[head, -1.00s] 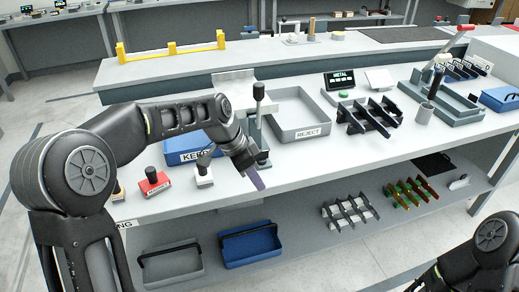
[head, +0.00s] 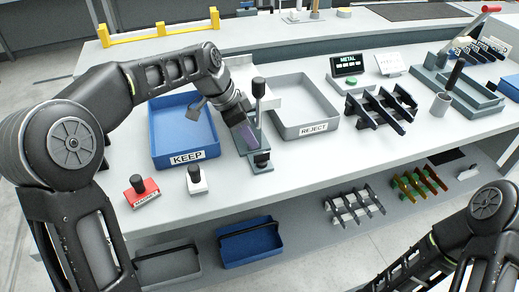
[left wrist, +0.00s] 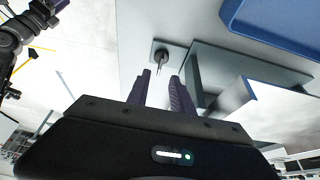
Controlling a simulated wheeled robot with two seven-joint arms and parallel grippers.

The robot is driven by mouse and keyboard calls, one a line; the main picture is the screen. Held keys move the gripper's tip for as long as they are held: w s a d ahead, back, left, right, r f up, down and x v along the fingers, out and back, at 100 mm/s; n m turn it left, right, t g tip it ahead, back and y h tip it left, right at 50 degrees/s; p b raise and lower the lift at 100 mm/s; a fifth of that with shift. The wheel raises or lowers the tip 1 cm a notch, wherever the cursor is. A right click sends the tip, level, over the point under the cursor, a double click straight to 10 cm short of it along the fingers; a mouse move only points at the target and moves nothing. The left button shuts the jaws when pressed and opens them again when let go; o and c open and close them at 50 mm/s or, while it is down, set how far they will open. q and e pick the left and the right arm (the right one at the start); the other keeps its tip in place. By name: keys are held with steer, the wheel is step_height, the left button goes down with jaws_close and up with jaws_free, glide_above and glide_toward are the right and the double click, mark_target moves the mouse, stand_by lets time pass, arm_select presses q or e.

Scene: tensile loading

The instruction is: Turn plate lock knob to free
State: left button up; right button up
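A grey fixture (head: 245,148) with an upright black-topped lever (head: 258,88) stands on the bench between the blue KEEP tray and the grey REJECT tray. A small dark knob (head: 262,157) sits at its front end; in the left wrist view a dark round knob (left wrist: 161,55) on a square base shows just beyond the fingertips. My left gripper (head: 247,138) has purple fingers pointing down beside the fixture, close to the knob. In the left wrist view its fingers (left wrist: 160,82) are apart with nothing between them. My right gripper is out of view.
The KEEP tray (head: 159,147) is left of the fixture and the REJECT tray (head: 318,130) is right of it. A red block (head: 142,196) and a white block (head: 197,187), both with black knobs, stand near the front edge. A black rack (head: 375,115) stands farther right.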

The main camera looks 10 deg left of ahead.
mark_target(261, 154)
arm_select(q)
steer(key=shift+f, duration=0.1)
steer(key=shift+p+x, duration=0.45)
steer(key=shift+x, duration=3.4)
steer(key=shift+c, duration=0.5)
jaws_close()
